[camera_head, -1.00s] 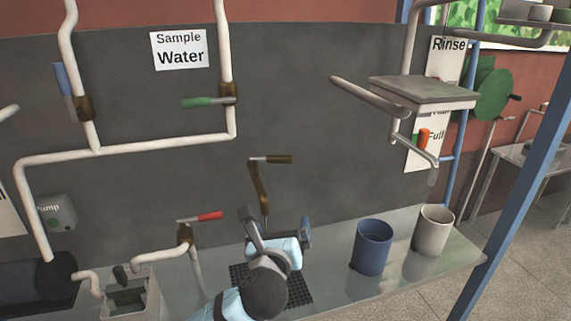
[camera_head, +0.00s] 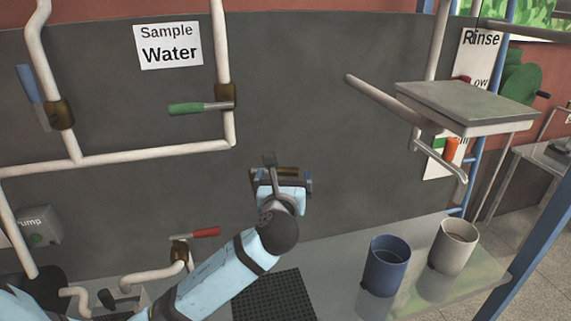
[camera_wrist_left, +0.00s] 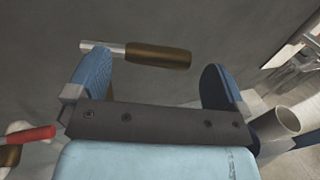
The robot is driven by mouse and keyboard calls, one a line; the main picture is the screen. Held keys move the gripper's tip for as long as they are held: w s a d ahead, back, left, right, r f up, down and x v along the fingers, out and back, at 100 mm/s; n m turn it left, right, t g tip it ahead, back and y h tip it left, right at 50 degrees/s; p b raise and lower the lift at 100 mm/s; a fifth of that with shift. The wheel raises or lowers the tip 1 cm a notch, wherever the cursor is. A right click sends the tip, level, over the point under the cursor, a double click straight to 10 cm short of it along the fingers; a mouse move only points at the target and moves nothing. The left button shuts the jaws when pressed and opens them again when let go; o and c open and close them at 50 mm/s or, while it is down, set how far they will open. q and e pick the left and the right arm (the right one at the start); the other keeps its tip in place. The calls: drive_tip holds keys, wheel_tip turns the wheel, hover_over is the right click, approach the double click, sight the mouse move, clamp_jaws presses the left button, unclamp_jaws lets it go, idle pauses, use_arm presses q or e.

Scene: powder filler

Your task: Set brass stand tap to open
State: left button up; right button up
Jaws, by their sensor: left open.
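The brass stand tap's lever shows in the left wrist view as a brown grip (camera_wrist_left: 158,55) on a short metal rod. It lies roughly crosswise, just beyond the fingertips, with its metal end by the left-hand finger. My left gripper (camera_head: 281,178) is open in front of the tap in the head view and hides most of its lever and stem. The gripper's blue fingers (camera_wrist_left: 155,68) are spread wide in the wrist view, with nothing clearly held. Contact with the lever cannot be told. My right gripper is not in view.
A red-handled tap (camera_head: 205,232) stands left of my arm. A green-handled valve (camera_head: 187,108) is on the wall pipe. A blue cup (camera_head: 387,268) and a grey cup (camera_head: 453,247) stand on the bench at right, below a platform (camera_head: 468,103) with a spout. A black grid (camera_head: 273,297) lies below.

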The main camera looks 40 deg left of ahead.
use_arm(q)
drive_tip(key=shift+p+x, duration=0.3)
drive_tip(key=shift+x, duration=2.45)
drive_tip(key=c, duration=1.3)
